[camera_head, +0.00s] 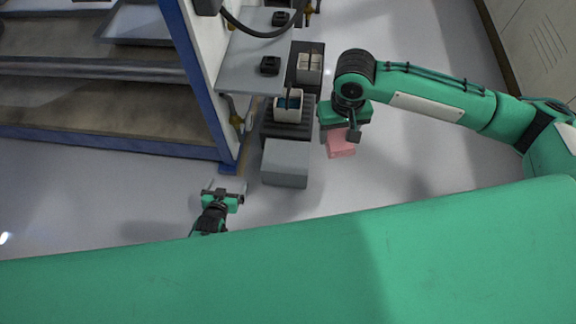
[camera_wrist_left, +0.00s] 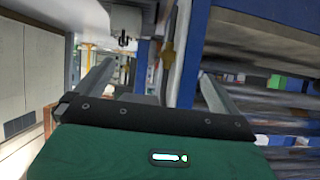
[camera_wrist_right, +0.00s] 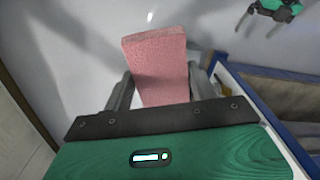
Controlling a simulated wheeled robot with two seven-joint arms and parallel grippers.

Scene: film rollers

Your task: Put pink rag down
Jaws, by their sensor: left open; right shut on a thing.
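The pink rag (camera_head: 341,144) is a folded, block-shaped piece in the head view, at the lower end of my right gripper (camera_head: 343,130). In the right wrist view the rag (camera_wrist_right: 157,58) stands out between the two fingers of my right gripper (camera_wrist_right: 159,88), which is shut on it. The arm partly hides the grip in the head view. My left gripper (camera_head: 223,186) is open and empty, left of and nearer than the rag, below the corner of the rack. The left wrist view shows its two spread fingers (camera_wrist_left: 158,82) with nothing between them.
A grey box (camera_head: 286,163) stands left of the rag. Behind it are dark crates (camera_head: 284,130) holding white containers (camera_head: 289,107). A blue-edged rack (camera_head: 208,100) with metal shelves fills the left. Pale floor (camera_head: 420,150) lies open to the right of the rag.

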